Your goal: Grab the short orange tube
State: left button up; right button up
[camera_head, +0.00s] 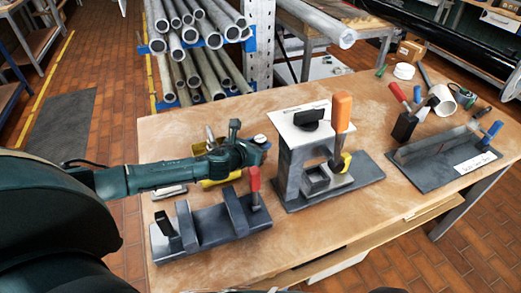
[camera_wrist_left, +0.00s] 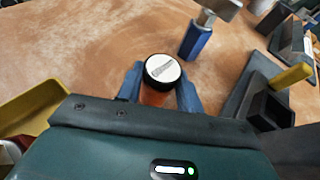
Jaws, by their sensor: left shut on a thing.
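The short orange tube (camera_wrist_left: 154,97) stands between the fingers of my left gripper in the left wrist view. It has a black rim and a pale round top with dark marking. My left gripper (camera_wrist_left: 160,92) is shut on it, one finger on each side. The lower part of the tube is hidden. In the head view my left gripper (camera_head: 256,148) is over the table's left half, and only the tube's pale top (camera_head: 260,139) shows clearly. My right gripper is not in view.
A yellow tray (camera_head: 217,180) lies beside my left gripper. A dark fixture with a red handle (camera_head: 254,182) stands in front. A grey stand (camera_head: 288,176) with a tall orange piece (camera_head: 342,110) is to the right. Bare tabletop (camera_head: 385,140) lies farther right.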

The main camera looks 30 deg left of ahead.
pick_arm(q)
jog(key=c, duration=0.4)
jog(key=shift+c, duration=0.2)
